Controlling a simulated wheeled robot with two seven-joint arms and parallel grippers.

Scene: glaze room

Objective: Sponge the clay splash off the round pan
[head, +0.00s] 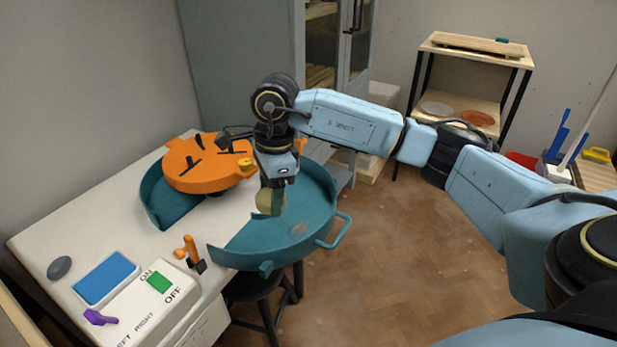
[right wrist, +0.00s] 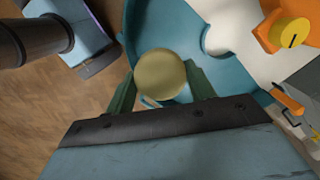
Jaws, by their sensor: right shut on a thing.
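The round pan (head: 305,235) is teal, with a raised wall and a side handle, at the right end of the white table. It also shows in the right wrist view (right wrist: 142,25). A faint brownish patch (head: 299,228), which looks like the clay splash, is on the pan floor. My right gripper (head: 271,204) is shut on a round, yellowish sponge (head: 263,201) over the pan, left of the patch. The sponge sits between the green fingers in the right wrist view (right wrist: 160,75). I cannot tell whether it touches the pan. My left gripper is out of view.
An orange wheel head (head: 205,165) with dark slots stands behind the pan, beside another teal pan part (head: 165,205). An orange lever (head: 190,250), a switch box (head: 155,300), a blue pad (head: 105,277) and a grey stone (head: 59,267) are at the front left. A black stool (head: 260,290) stands below.

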